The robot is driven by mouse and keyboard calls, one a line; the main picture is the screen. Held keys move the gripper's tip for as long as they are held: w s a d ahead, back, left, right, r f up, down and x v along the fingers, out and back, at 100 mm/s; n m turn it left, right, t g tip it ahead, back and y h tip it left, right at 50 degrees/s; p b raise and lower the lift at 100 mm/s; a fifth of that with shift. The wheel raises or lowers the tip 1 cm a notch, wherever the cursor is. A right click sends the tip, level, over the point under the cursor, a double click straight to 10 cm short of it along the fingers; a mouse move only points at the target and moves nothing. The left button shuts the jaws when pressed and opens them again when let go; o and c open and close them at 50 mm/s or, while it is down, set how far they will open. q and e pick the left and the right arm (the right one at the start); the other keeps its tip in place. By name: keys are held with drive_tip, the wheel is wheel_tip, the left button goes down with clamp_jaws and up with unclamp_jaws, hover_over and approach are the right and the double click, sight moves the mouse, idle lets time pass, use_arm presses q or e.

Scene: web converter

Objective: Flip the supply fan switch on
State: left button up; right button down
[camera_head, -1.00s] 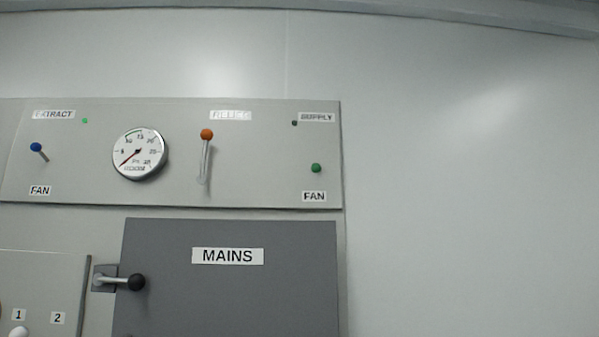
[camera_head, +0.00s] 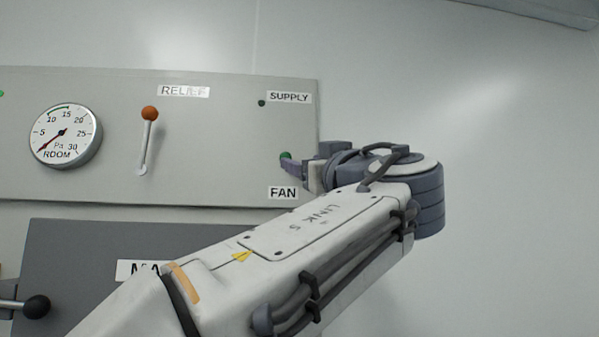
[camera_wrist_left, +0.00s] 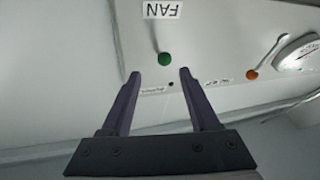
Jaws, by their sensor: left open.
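The supply fan switch is a green-knobbed toggle (camera_head: 285,155) at the right end of the panel, between the SUPPLY label (camera_head: 289,97) and the FAN label (camera_head: 283,192). My left gripper (camera_head: 292,167) is at the switch, its fingers partly hiding the lever below the knob. In the left wrist view, which is upside down, the green knob (camera_wrist_left: 165,59) shows just beyond and between the tips of the open left gripper (camera_wrist_left: 160,73). I cannot tell whether a finger touches it. The small supply lamp (camera_head: 262,103) is dark. My right gripper is not in view.
An orange-knobbed relief lever (camera_head: 149,114) and a round room gauge (camera_head: 65,135) are left of the switch. A grey mains door (camera_head: 80,240) with a black-knobbed handle (camera_head: 36,306) is below. The wall (camera_head: 500,180) to the right is bare.

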sight(287, 156)
use_arm(q)
drive_tip(key=p+x, duration=0.2)
drive_tip(key=x, duration=0.1)
drive_tip(key=p+x, duration=0.2)
drive_tip(key=x, duration=0.2)
drive_tip(key=shift+a+r, duration=0.2)
drive_tip(key=shift+a, duration=0.3)
drive_tip(key=shift+w+a+p, duration=0.2)
drive_tip(key=shift+w+p, duration=0.25)
clamp_jaws()
